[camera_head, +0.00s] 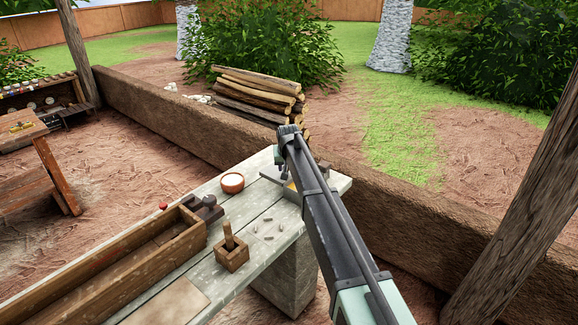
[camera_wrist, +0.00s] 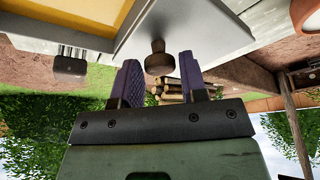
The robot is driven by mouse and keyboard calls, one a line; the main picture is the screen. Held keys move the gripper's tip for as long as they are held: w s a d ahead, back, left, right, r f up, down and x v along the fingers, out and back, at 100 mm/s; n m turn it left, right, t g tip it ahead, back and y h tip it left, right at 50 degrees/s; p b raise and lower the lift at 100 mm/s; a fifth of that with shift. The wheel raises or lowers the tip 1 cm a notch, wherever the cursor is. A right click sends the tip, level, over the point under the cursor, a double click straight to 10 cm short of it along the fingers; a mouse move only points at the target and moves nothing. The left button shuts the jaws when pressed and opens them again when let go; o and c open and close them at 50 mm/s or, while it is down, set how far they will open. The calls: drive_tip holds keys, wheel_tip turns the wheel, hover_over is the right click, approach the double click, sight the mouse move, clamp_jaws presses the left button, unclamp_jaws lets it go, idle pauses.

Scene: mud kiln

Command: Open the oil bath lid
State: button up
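The oil bath (camera_head: 292,187) is at the far end of the bench, partly hidden behind my arm. A yellow surface, likely its oil (camera_wrist: 75,12), shows at the upper left in the wrist view. Beside it is a flat grey plate, likely the lid (camera_wrist: 205,32), with a round brown knob (camera_wrist: 159,58). The plate also shows in the head view (camera_head: 270,174). My gripper (camera_wrist: 160,72) is open, with one purple finger on each side of the knob. Gaps show between the knob and both fingers. In the head view my arm hides the fingertips and knob.
On the bench (camera_head: 262,262) stand a bowl of white stuff (camera_head: 232,182), a small wooden block holder (camera_head: 232,255) and a long wooden trough (camera_head: 110,265). A low mud wall (camera_head: 180,120) runs behind, with stacked logs (camera_head: 255,95) beyond it.

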drive_tip(key=shift+o, duration=1.3)
drive_tip(key=p+v, duration=1)
drive_tip(key=shift+r, duration=0.4)
drive_tip(key=shift+s, duration=0.1)
drive_tip(key=s+d+g, duration=0.1)
drive_tip(key=s+d, duration=0.4)
drive_tip(key=s, duration=0.9)
drive_tip(key=s+d+f+g, duration=0.1)
drive_tip(key=s+d, duration=0.4)
drive_tip(key=s, duration=0.9)
drive_tip(key=s+d+g, duration=0.2)
drive_tip(key=s+d, duration=0.3)
drive_tip(key=s, duration=0.9)
drive_tip(key=shift+s+m+g, duration=0.3)
drive_tip(key=shift+s+m, duration=0.05)
drive_tip(key=shift+m, duration=0.05)
